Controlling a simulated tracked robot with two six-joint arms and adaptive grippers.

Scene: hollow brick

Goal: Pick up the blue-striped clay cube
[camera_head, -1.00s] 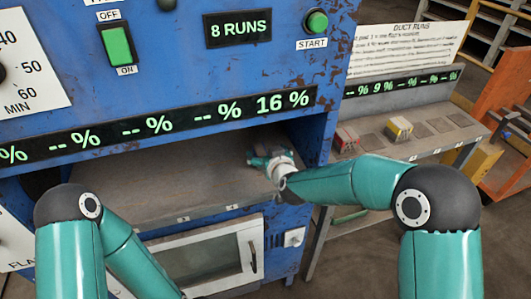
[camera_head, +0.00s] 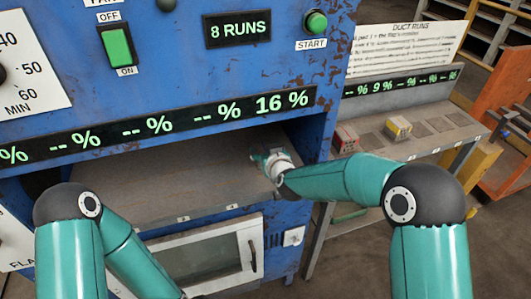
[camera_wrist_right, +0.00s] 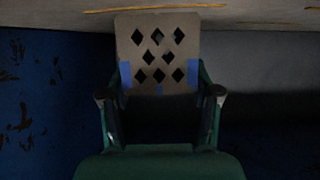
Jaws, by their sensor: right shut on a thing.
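The blue-striped clay cube (camera_wrist_right: 158,42) shows in the right wrist view as a pale grey face with several diamond-shaped holes and blue bands near its lower edge. My right gripper (camera_wrist_right: 160,90) is shut on it, one finger at each side. In the head view my right gripper (camera_head: 268,158) is inside the recess of the blue machine, at its right end. There the cube is hidden or too small to make out. My left arm reaches down at the lower left, and its gripper is out of view.
The recess has a grey shelf (camera_head: 150,192), bare to the left of my right gripper. The blue machine's side wall (camera_head: 322,125) stands close on the right. Beyond it, a side bench (camera_head: 440,143) holds a red-marked block (camera_head: 346,138) and a yellow-marked block (camera_head: 398,127).

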